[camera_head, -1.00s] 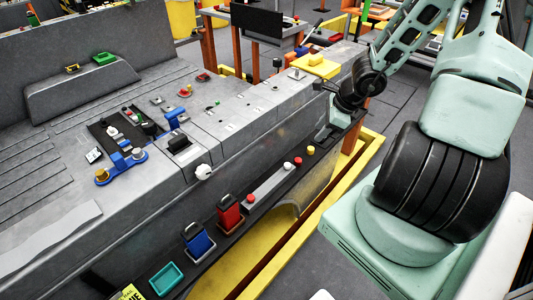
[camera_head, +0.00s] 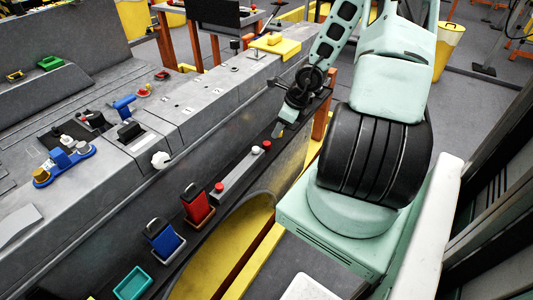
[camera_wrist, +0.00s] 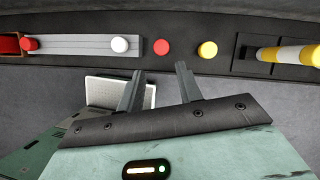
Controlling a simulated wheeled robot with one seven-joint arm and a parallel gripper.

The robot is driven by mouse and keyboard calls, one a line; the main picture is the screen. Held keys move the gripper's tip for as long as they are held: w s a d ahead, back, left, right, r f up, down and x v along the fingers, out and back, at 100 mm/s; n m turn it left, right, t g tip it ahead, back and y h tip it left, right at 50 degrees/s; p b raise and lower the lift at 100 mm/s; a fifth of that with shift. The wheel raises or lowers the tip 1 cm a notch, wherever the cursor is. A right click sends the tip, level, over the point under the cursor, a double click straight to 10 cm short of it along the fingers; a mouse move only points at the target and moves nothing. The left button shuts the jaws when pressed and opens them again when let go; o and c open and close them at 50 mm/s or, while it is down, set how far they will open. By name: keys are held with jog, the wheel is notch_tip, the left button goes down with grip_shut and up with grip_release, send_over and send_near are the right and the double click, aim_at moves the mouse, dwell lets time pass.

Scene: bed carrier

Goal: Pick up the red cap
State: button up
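In the wrist view a round red cap (camera_wrist: 161,46) sits on the dark ledge, between a white cap (camera_wrist: 120,44) and a yellow cap (camera_wrist: 207,49). This red cap also shows in the head view (camera_head: 266,145), just short of my gripper. A second red cap (camera_wrist: 30,44) is at the far end of the grey rail (camera_wrist: 80,44). My gripper (camera_wrist: 160,82) is open and empty. Its two fingers are apart, and the nearer red cap lies ahead of the gap between them, not touching. In the head view my gripper (camera_head: 281,129) hides the yellow cap.
On the ledge stand a red bin (camera_head: 197,205), a blue bin (camera_head: 164,241) and a teal tray (camera_head: 134,283). The grey bed wall (camera_head: 215,140) rises behind the ledge. A yellow-and-white striped bar (camera_wrist: 285,54) lies right of the yellow cap.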

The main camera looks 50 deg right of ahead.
aim_at(268, 143)
jog(key=b+x, duration=0.2)
jog(key=x, duration=0.6)
jog(key=shift+w+d, duration=0.15)
jog(key=shift+w, duration=0.05)
jog(key=c, duration=0.7)
